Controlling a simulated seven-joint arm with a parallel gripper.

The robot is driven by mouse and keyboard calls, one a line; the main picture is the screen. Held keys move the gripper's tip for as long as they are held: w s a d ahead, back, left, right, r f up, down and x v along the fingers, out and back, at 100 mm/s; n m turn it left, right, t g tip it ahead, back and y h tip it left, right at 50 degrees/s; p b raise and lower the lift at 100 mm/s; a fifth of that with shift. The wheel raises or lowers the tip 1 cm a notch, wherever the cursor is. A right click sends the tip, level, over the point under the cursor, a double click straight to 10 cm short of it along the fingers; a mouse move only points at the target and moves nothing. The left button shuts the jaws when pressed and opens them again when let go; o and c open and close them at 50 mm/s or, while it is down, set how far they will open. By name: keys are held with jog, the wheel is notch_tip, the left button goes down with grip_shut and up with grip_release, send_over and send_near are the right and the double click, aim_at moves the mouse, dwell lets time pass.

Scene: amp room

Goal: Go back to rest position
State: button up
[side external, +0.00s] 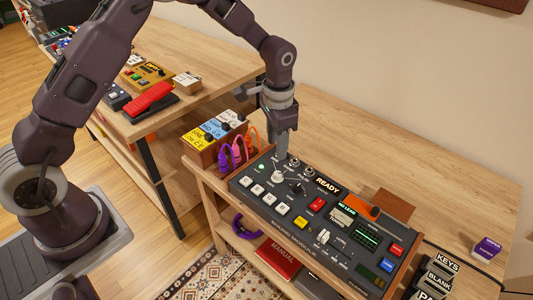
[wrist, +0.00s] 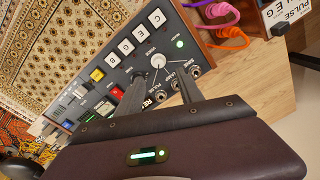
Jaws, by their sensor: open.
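My gripper (side external: 283,152) points down just above the upper left part of the sound module (side external: 262,203), a dark panel in a wooden case. In the wrist view my gripper (wrist: 160,74) is open. Its two fingers stand apart on either side of a round white knob (wrist: 158,60), with no object held. The same white knob (side external: 278,177) shows below the fingertips in the side view. I cannot tell whether the fingers touch the knob or panel. A green light (side external: 262,166) is lit beside the knob, and a label reads READY (side external: 327,187).
A wooden box with coloured labels (side external: 213,132) and purple and orange cables (side external: 238,150) stands close behind the panel's left end. A table with a red pedal (side external: 150,98) is at left. Labelled blocks (side external: 440,278) are at lower right. The space above the panel's right half is clear.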

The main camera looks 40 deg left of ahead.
jog(key=s+a+r+n+t, duration=0.1)
jog(key=s+r, duration=0.2)
jog(key=r, duration=0.4)
jog(key=s+a+r+t, duration=0.1)
jog(key=s+r, duration=0.2)
jog(key=r, duration=0.4)
jog(key=s+a+r+n+t, duration=0.1)
jog(key=s+r, duration=0.4)
jog(key=s, duration=0.2)
jog(key=s+r+n+t, duration=0.15)
jog(key=s+r, duration=0.25)
jog(key=s, duration=0.4)
jog(key=s+n, duration=0.1)
jog(key=s, duration=0.8)
jog(key=shift+s+a+f+n+t, duration=0.15)
jog(key=shift+s+f+n+t, duration=0.15)
jog(key=shift+s+n+t, duration=0.05)
